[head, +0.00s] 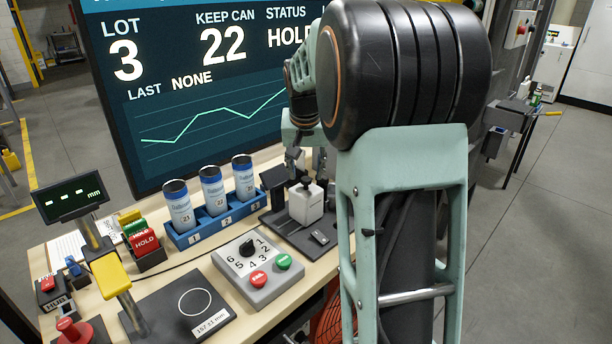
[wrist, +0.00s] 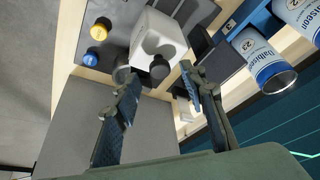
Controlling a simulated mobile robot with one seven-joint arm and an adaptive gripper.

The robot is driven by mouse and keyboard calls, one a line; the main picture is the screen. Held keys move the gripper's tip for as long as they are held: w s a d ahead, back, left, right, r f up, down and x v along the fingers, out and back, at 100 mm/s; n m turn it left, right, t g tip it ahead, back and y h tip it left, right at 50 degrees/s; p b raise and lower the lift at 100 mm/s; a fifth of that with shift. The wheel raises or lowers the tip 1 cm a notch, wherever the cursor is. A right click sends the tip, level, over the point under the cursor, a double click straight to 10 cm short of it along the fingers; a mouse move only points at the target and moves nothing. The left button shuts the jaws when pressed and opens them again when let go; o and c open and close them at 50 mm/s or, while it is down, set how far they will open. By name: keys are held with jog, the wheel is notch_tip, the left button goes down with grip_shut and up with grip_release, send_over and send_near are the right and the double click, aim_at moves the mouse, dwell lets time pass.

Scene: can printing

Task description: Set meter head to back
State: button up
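A white block with a black knob on top (head: 306,203) stands on a dark base plate (head: 277,220). It is probably the meter head, but no label confirms this. In the wrist view the white block (wrist: 150,38) and its black knob (wrist: 159,67) lie just beyond my fingertips. My gripper (head: 293,155) is above and behind the block in the head view. In the wrist view my gripper (wrist: 158,98) has its two fingers apart with nothing between them. A display (head: 68,197) shows dashes and "mm" on a post with a yellow part (head: 110,275).
A blue rack (head: 185,240) holds three cans beside the block. A dial box (head: 258,270) with red and green buttons stands in front. Yellow (wrist: 98,31) and blue (wrist: 98,60) knobs sit near the block. A large screen (head: 200,90) stands behind.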

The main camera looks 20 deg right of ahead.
jog(key=shift+x, duration=1.35)
jog(key=shift+c, duration=0.7)
grip_shut()
